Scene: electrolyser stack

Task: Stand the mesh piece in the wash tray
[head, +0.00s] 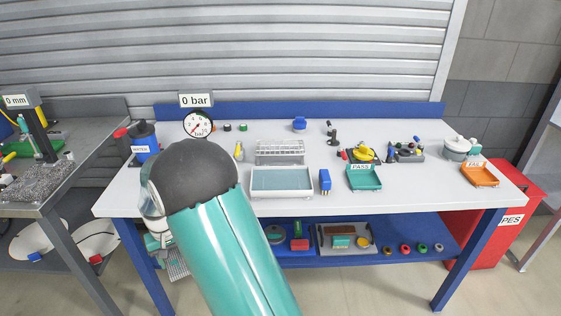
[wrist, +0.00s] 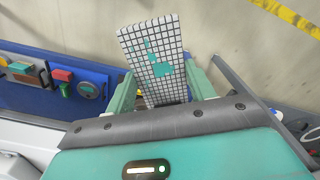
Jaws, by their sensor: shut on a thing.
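The mesh piece is a flat white plate with a dark grid and a teal patch (wrist: 155,50). In the wrist view my gripper (wrist: 160,88) is shut on it, one green finger at each side, and it sticks out beyond the fingers. In the head view a gridded piece (head: 178,266) shows low beside my arm, below the tabletop level, in front of the bench; my arm hides most of the gripper. The wash tray appears to be the white-rimmed tray with grey-blue inside (head: 282,195), on the bench near its front edge, apart from the gripper.
A clear rack (head: 280,150) stands behind the tray, and a blue block (head: 325,181) to its right. A green PASS tray (head: 364,180) and an orange tray (head: 480,177) lie farther right. The blue lower shelf (head: 390,238) holds several parts. A blue bench leg (head: 150,265) stands near the mesh.

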